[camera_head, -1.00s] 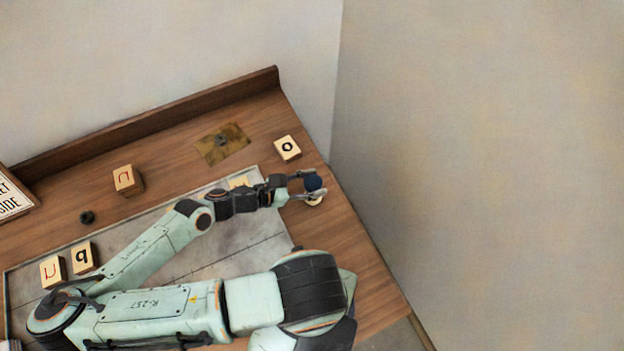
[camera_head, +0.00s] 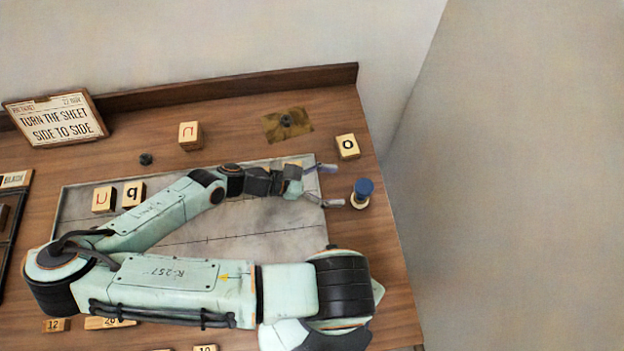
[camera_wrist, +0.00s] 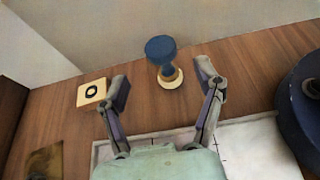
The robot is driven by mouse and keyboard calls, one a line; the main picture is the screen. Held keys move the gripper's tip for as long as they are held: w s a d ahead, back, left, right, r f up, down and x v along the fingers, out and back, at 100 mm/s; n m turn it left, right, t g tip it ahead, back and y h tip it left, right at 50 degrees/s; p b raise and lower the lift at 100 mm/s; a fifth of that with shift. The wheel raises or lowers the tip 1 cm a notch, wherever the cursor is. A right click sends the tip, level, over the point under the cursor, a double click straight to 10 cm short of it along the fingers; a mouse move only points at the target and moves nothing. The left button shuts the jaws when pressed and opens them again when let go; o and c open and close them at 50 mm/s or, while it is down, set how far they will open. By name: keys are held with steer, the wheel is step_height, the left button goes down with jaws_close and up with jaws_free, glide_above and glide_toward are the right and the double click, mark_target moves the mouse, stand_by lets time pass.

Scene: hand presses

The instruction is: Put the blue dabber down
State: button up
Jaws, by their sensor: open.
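The blue dabber (camera_head: 362,189) stands upright on the wooden table near its right edge, with a blue top and a pale round base. In the wrist view the dabber (camera_wrist: 164,58) stands ahead of my gripper (camera_wrist: 164,92), roughly between the lines of the two fingers. My gripper (camera_head: 333,187) is open and empty in the head view, just left of the dabber and apart from it. Nothing hides the dabber in the wrist view.
A block marked "o" (camera_head: 347,146) sits behind the dabber, near the left finger. A grey sheet (camera_head: 250,232) lies under my arm. Other letter blocks (camera_head: 190,135) stand left. The table's right edge is close.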

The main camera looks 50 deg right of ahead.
steer(key=w+a+r+m+t+y, duration=0.1)
steer(key=a+r+m+y, duration=0.1)
steer(key=a+y, duration=0.35)
steer(key=w+a+r+m+t+y, duration=0.1)
steer(key=a+m+y, duration=0.15)
steer(key=a, duration=0.65)
steer(key=a+r+m+t+y, duration=0.1)
steer(key=a+r+t, duration=0.1)
steer(key=r, duration=0.4)
steer(key=s+a+r+m+t+y, duration=0.1)
steer(key=a+r+m+t, duration=0.1)
steer(key=r+t, duration=0.3)
steer(key=shift+s+a+r, duration=0.2)
steer(key=shift+a+r, duration=0.3)
steer(key=shift+r, duration=0.6)
